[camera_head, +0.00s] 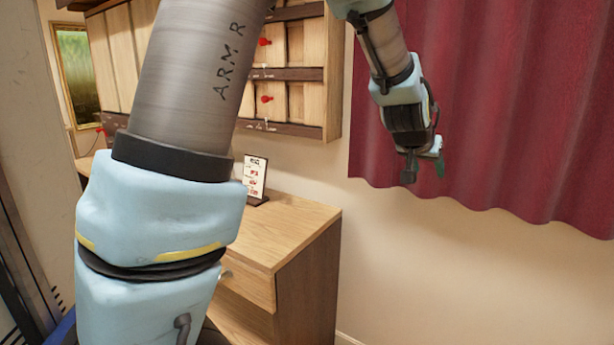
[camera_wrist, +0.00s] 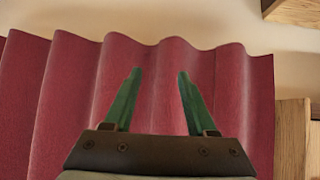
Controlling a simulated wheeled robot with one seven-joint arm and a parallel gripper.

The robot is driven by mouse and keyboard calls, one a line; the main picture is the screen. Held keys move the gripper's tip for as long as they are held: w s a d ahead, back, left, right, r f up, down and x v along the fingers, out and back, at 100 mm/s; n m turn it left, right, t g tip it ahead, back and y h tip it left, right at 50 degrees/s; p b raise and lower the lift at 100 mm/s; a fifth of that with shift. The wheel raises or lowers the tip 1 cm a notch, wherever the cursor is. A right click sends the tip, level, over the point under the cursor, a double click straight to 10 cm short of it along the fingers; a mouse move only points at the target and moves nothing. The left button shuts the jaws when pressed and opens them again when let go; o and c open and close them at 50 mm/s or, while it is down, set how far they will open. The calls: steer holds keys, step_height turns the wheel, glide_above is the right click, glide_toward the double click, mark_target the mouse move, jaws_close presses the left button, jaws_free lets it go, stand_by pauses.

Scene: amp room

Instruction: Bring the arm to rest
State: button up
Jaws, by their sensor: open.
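My gripper (camera_head: 424,168) hangs at the end of my arm at the upper right of the head view, in front of the red curtain. In the wrist view its two green fingers (camera_wrist: 157,100) stand apart with nothing between them, so it is open and empty. The red curtain (camera_wrist: 75,100) fills most of the wrist view behind the fingers. My arm's large near links cover much of the left half of the head view and hide part of the desk and shelf.
A wooden desk (camera_head: 290,232) with a drawer stands below and left of my gripper. A small sign (camera_head: 255,177) stands on it. A wooden wall shelf (camera_head: 300,95) with red items hangs above. The red curtain (camera_head: 500,100) hangs at right, with bare wall below it.

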steer(key=a+f+n+g+y, duration=0.15)
steer(key=a+f, duration=0.25)
steer(key=a, duration=0.8)
steer(key=a+f+n+g+y, duration=0.1)
steer(key=a+f+n+y, duration=0.25)
steer(key=a, duration=0.95)
steer(key=s+a+f+n+g+y, duration=0.1)
steer(key=s+a+f, duration=0.1)
steer(key=s+a, duration=0.3)
steer(key=s+a+f+n+g, duration=0.1)
steer(key=s+a+f+g, duration=0.1)
steer(key=s+a, duration=0.4)
steer(key=a, duration=0.4)
steer(key=shift+s+f+y, duration=0.2)
steer(key=shift+f+y, duration=0.2)
steer(key=shift+c, duration=0.6)
steer(key=shift+w+a, duration=0.15)
